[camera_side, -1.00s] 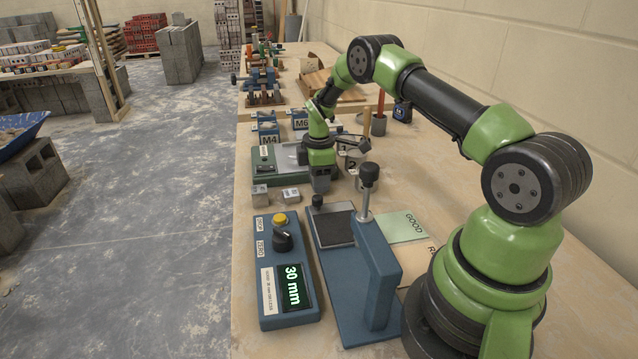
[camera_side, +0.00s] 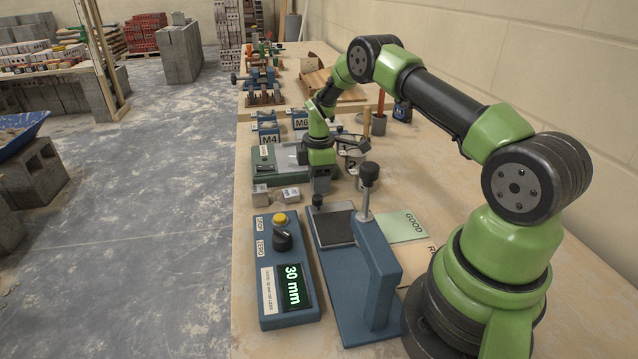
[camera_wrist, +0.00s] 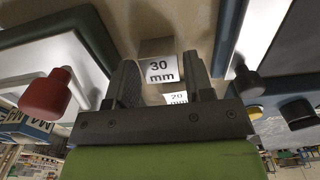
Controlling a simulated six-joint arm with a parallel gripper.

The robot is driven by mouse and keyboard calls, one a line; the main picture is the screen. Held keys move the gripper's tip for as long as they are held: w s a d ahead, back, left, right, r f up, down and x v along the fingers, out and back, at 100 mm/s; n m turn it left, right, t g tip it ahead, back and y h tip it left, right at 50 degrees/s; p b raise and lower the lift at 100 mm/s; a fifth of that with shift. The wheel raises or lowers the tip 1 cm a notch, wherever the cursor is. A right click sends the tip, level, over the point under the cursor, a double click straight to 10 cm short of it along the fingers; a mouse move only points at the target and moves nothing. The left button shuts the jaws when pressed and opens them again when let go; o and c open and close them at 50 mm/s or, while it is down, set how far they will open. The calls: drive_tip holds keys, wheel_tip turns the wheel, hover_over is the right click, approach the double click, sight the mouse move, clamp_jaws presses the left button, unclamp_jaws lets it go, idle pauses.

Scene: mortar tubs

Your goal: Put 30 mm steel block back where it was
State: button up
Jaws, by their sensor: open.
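My gripper (camera_side: 320,187) is open and points down beside the green-based fixture, past the blue gauge. In the wrist view my two dark fingers (camera_wrist: 160,78) stand apart, with a grey block labelled 30 mm (camera_wrist: 160,69) between their tips in the picture. Gaps show on both sides of the block, and I cannot tell its depth from the fingers. A second labelled block (camera_wrist: 176,98) shows behind it, partly hidden by the gripper. In the side view two small grey blocks (camera_side: 260,194) (camera_side: 291,194) sit left of my gripper; their labels are too small to read.
The blue gauge stand (camera_side: 378,285) with its black knob rises close on the near side. The control box (camera_side: 289,298) reads 30 mm. A green GOOD card (camera_side: 404,226) lies right of the stand. Cups (camera_side: 352,155) stand behind my gripper. A red knob (camera_wrist: 46,93) shows left.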

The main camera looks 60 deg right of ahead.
wheel_tip(320, 180, up, 11)
drive_tip(key=s+a+r+m+t, duration=0.2)
drive_tip(key=s+a+r+m, duration=0.1)
drive_tip(key=a+r, duration=0.4)
drive_tip(key=s+a+r+m+t, duration=0.15)
drive_tip(key=a+r, duration=0.25)
drive_tip(key=r, duration=0.5)
drive_tip(key=s+a+r+m+t+y, duration=0.1)
drive_tip(key=s+a+m, duration=0.3)
drive_tip(key=s, duration=0.5)
drive_tip(key=s+a+r+m+t+y, duration=0.1)
drive_tip(key=s+a+m, duration=0.3)
drive_tip(key=s, duration=0.5)
drive_tip(key=shift+a+r+t, duration=0.3)
drive_tip(key=shift+a+t, duration=0.55)
drive_tip(key=shift+a, duration=0.3)
drive_tip(key=shift+m, duration=0.25)
